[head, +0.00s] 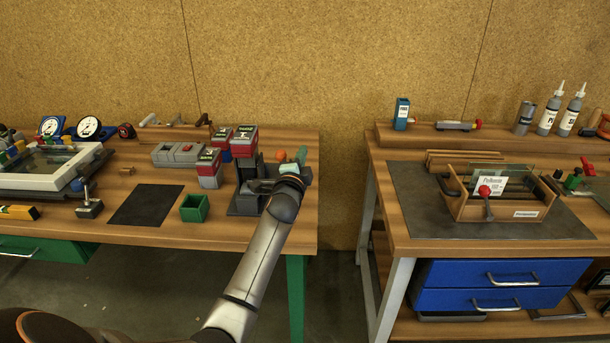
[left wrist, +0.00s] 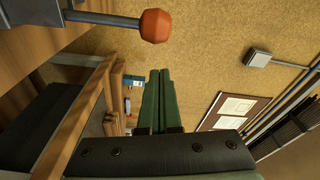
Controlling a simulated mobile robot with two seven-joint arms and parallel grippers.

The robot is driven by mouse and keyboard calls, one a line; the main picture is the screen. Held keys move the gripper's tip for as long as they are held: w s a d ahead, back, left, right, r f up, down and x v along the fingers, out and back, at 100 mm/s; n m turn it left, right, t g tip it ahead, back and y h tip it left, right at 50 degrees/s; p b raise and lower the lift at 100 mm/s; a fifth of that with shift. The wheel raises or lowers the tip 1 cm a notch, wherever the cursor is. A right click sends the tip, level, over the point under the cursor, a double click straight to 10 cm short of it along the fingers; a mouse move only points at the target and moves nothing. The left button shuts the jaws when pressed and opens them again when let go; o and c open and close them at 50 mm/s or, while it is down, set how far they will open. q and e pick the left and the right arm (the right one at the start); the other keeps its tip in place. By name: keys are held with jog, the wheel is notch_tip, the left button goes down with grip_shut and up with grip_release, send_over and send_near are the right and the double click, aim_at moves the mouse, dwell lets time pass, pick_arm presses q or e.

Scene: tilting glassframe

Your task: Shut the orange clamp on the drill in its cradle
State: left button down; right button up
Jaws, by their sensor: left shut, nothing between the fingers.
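In the left wrist view an orange knob (left wrist: 156,25) on a grey rod, apparently the clamp's handle, stands out from the bench side. My left gripper's green fingers (left wrist: 158,98) are shut and empty, apart from the knob in that view. My right gripper is not in view.
Red and grey packs (head: 208,168) and a grey charger-like block (head: 178,154) stand left of the cradle. A green open box (head: 195,208) and a dark mat (head: 146,205) lie nearer the front. A gap separates this bench from the right bench (head: 432,235).

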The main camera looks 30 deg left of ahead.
pick_arm(q)
jog(key=v, duration=1)
jog(key=shift+w+d, duration=0.15)
